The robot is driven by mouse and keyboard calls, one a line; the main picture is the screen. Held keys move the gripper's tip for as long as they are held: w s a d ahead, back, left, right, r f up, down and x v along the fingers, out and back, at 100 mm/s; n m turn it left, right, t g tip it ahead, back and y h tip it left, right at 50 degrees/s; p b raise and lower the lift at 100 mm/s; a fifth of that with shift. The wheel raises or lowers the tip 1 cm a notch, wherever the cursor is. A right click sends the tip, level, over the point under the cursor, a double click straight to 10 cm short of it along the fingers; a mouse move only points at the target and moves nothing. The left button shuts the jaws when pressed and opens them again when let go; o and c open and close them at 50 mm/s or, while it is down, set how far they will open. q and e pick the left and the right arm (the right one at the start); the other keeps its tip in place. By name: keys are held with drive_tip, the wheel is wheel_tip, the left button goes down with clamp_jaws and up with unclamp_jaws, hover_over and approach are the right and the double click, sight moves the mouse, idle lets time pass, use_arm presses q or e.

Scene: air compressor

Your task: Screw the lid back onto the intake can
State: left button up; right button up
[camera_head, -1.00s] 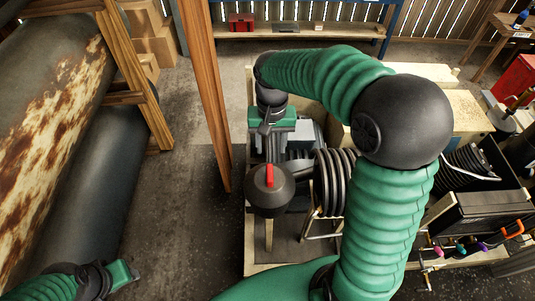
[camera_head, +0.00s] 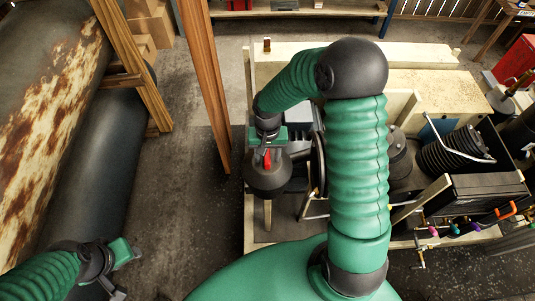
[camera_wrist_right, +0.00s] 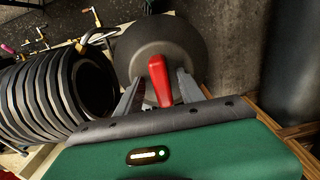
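The dark round intake can (camera_head: 268,180) stands at the left front of the compressor frame, with a red handle (camera_head: 267,157) on its lid top. The lid and can are hard to tell apart. My right gripper (camera_head: 266,150) is over the can from behind. In the right wrist view, the right gripper's (camera_wrist_right: 160,77) two fingers stand apart on either side of the red handle (camera_wrist_right: 159,82), with gaps visible, over the dark lid (camera_wrist_right: 185,42). My left gripper (camera_head: 128,250) is at the lower left, away from the can; its fingers are unclear.
A black ribbed coil or filter (camera_wrist_right: 55,97) stands beside the can. Valves with coloured handles (camera_head: 455,228) line the right front. A wooden post (camera_head: 205,90) and a rusty tank (camera_head: 45,110) are at left. Dark floor (camera_head: 185,190) between them is clear.

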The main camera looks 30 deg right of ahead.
drive_tip(key=shift+d, duration=0.1)
drive_tip(key=shift+c, duration=1.2)
drive_tip(key=c, duration=0.5)
drive_tip(key=shift+a, duration=0.25)
clamp_jaws()
use_arm(q)
drive_tip(key=shift+w+a, duration=0.1)
drive_tip(key=shift+a, duration=0.25)
use_arm(e)
drive_tip(key=shift+a, duration=0.15)
use_arm(q)
drive_tip(key=shift+d, duration=0.3)
use_arm(e)
drive_tip(key=shift+d, duration=0.3)
use_arm(q)
drive_tip(key=shift+a, duration=0.15)
use_arm(e)
drive_tip(key=shift+a, duration=0.2)
use_arm(q)
drive_tip(key=shift+r, duration=0.15)
use_arm(e)
drive_tip(key=shift+w+d+r, duration=0.15)
drive_tip(key=shift+d+r, duration=0.05)
drive_tip(key=shift+d, duration=0.05)
